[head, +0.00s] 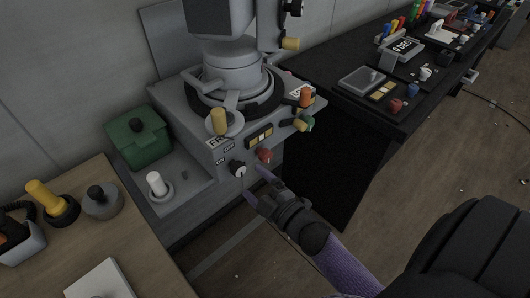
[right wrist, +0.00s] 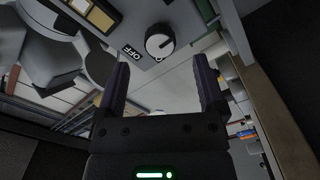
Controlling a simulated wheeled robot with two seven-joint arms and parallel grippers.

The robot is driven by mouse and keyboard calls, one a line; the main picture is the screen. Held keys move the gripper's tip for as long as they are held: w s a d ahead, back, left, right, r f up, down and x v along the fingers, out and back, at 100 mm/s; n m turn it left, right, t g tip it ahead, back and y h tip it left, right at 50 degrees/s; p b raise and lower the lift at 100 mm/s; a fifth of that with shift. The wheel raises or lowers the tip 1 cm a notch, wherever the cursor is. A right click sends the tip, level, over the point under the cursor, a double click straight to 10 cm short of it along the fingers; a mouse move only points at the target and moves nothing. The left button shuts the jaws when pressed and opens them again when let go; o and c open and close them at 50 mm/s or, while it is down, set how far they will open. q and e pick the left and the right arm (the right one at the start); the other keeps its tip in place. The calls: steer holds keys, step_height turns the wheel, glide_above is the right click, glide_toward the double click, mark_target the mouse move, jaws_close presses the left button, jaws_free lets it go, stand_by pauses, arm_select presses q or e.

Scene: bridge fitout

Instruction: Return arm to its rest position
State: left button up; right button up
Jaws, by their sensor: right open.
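My right gripper (head: 257,188) is open and empty, just in front of and below the front panel of the grey machine (head: 205,150). Its two dark fingers also show in the right wrist view (right wrist: 160,85), apart, with nothing between them. A black rotary knob with a white face (head: 238,170) sits on the panel by the ON and OFF labels; it also shows in the right wrist view (right wrist: 160,42), beyond the fingertips. A red knob (head: 264,156) is to its right, close to the fingertips. Whether the fingers touch the panel I cannot tell. My left gripper is out of view.
A wooden table (head: 150,262) with a yellow-handled lever (head: 45,195) is at lower left. A green box (head: 138,142) and a white lever (head: 156,184) stand left of the machine. A black console (head: 400,125) is at the right. The floor (head: 440,150) right of it looks open.

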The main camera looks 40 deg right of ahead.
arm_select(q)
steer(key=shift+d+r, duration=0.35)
arm_select(e)
steer(key=s, duration=0.4)
steer(key=shift+s+d, duration=0.2)
steer(key=shift+d, duration=0.1)
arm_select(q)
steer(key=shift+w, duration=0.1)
arm_select(e)
steer(key=s+a+f+m+g+h, duration=0.1)
steer(key=s+f+m+g, duration=0.4)
steer(key=f, duration=0.5)
steer(key=s+a+f+m+g+h, duration=0.15)
steer(key=s+f+g, duration=0.35)
steer(key=f, duration=0.6)
steer(key=s+f+m+g, duration=0.2)
steer(key=s+f+g, duration=0.1)
steer(key=s, duration=0.7)
steer(key=s+f+m+g, duration=0.2)
steer(key=s+f+g, duration=0.2)
steer(key=s, duration=0.7)
steer(key=shift+a+f, duration=0.4)
steer(key=shift+f, duration=0.3)
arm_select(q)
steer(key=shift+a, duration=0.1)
arm_select(e)
steer(key=shift+w, duration=0.1)
